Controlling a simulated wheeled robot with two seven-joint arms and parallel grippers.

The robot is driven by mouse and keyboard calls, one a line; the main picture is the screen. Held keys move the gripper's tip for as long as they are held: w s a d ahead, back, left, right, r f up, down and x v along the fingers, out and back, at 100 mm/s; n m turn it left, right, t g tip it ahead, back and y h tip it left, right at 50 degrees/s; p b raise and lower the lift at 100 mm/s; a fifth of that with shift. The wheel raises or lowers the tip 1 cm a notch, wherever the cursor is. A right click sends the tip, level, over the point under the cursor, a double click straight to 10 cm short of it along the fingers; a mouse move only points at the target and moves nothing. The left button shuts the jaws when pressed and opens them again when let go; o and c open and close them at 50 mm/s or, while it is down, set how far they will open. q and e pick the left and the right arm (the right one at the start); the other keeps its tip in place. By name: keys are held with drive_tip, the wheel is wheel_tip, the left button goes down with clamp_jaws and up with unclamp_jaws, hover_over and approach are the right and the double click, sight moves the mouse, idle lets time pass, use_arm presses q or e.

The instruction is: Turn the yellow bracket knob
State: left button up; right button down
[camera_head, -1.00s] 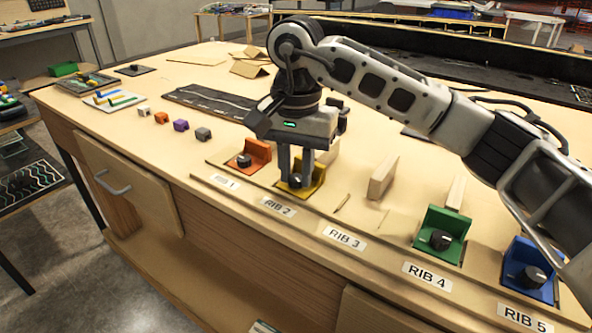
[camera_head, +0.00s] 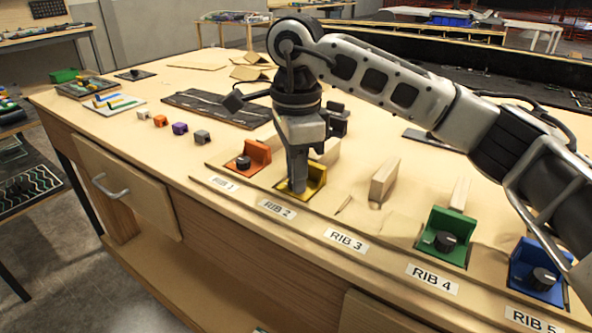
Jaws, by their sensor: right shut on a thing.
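The yellow bracket (camera_head: 316,177) stands on the wooden table behind the RIB 2 label. My right gripper (camera_head: 298,187) points down at the bracket's front and is shut on its knob. The fingers hide the knob, so I cannot see how far it is turned. My left gripper is not in view.
An orange bracket with a black knob (camera_head: 256,157) is just left of the yellow one. A green bracket (camera_head: 447,232) and a blue bracket (camera_head: 535,262) stand to the right. A wooden block (camera_head: 384,180) is upright between. Small cubes (camera_head: 180,128) lie at left.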

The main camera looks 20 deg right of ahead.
drive_tip(key=m, duration=0.5)
drive_tip(key=shift+w+r+m, duration=0.1)
drive_tip(key=shift+r+m, duration=0.1)
drive_tip(key=shift+m, duration=0.1)
drive_tip(key=m+b, duration=0.1)
drive_tip(key=m, duration=0.5)
drive_tip(key=shift+r, duration=0.1)
drive_tip(key=m, duration=0.4)
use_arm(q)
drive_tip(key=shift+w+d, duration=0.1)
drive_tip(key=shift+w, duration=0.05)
use_arm(e)
drive_tip(key=shift+m, duration=1.7)
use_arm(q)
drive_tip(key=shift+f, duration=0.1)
use_arm(e)
drive_tip(key=c, duration=1.5)
unclamp_jaws()
